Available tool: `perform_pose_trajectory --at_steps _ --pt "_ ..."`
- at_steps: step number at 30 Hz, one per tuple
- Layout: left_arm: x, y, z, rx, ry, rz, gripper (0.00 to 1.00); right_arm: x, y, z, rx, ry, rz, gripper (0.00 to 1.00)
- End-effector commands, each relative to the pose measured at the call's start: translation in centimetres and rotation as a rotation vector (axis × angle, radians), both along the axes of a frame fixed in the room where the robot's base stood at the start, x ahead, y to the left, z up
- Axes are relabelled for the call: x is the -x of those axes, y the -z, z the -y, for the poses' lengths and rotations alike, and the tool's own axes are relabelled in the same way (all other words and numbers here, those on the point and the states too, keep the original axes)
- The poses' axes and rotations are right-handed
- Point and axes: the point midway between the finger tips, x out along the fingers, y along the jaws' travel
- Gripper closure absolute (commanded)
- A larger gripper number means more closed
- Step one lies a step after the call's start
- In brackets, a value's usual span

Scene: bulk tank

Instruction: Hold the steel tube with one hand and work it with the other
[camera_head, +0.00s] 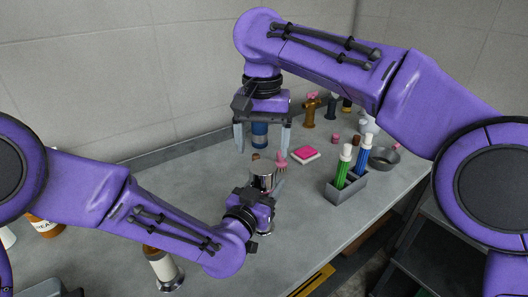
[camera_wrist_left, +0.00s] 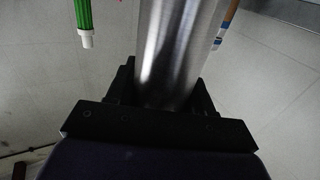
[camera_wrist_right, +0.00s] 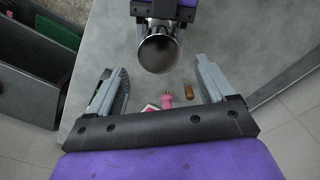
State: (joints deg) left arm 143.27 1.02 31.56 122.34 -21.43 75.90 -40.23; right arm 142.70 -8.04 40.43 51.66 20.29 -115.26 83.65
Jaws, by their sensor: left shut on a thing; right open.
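The steel tube (camera_head: 263,175) stands upright above the bench in the head view. My left gripper (camera_head: 262,194) is shut around its lower part, and the tube fills the middle of the left wrist view (camera_wrist_left: 178,50). In the right wrist view the dark round end of the tube (camera_wrist_right: 158,54) shows beyond my fingers. My right gripper (camera_head: 262,150) is open and empty, pointing down, with its fingertips above the tube's upper end in the head picture. It is apart from the tube. The open fingers (camera_wrist_right: 163,75) also show in the right wrist view.
A grey holder (camera_head: 347,194) with green and blue markers stands right of the tube. A pink pad (camera_head: 305,154), a pink-topped brush (camera_head: 282,162), a blue can (camera_head: 259,136) and a grey bowl (camera_head: 384,158) are behind.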

Motion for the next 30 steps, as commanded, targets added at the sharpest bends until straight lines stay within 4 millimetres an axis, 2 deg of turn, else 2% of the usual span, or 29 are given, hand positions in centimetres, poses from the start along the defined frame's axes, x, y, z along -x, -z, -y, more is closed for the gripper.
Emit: perform_pose_trajectory --at_steps 9,12,16,22,23,27,28,30 --pt "0.0 -0.1 0.0 0.001 0.000 0.002 1.00 0.0 5.6 0.1 0.000 0.000 -0.005 0.17" --pt "0.0 -0.1 0.0 0.001 0.000 0.002 1.00 0.0 6.8 0.0 -0.001 0.000 -0.004 0.17" --pt "0.0 -0.1 0.0 0.001 0.000 0.002 1.00 0.0 7.6 0.0 -0.001 0.000 -0.002 0.17" --pt "0.0 -0.1 0.0 0.001 0.000 0.002 1.00 0.0 7.7 0.0 -0.001 -0.001 -0.001 0.17" --pt "0.0 -0.1 0.0 0.001 0.000 0.002 1.00 0.0 7.7 0.0 -0.001 -0.001 -0.001 0.20" --pt "0.0 -0.1 0.0 0.001 0.000 0.002 1.00 0.0 7.7 0.0 -0.001 -0.001 -0.001 0.66" --pt "0.0 -0.1 0.0 0.001 0.000 0.002 1.00 0.0 7.7 0.0 -0.001 -0.001 -0.001 0.73" --pt "0.0 -0.1 0.0 0.001 0.000 0.002 1.00 0.0 7.7 0.0 -0.001 -0.005 -0.001 0.73"
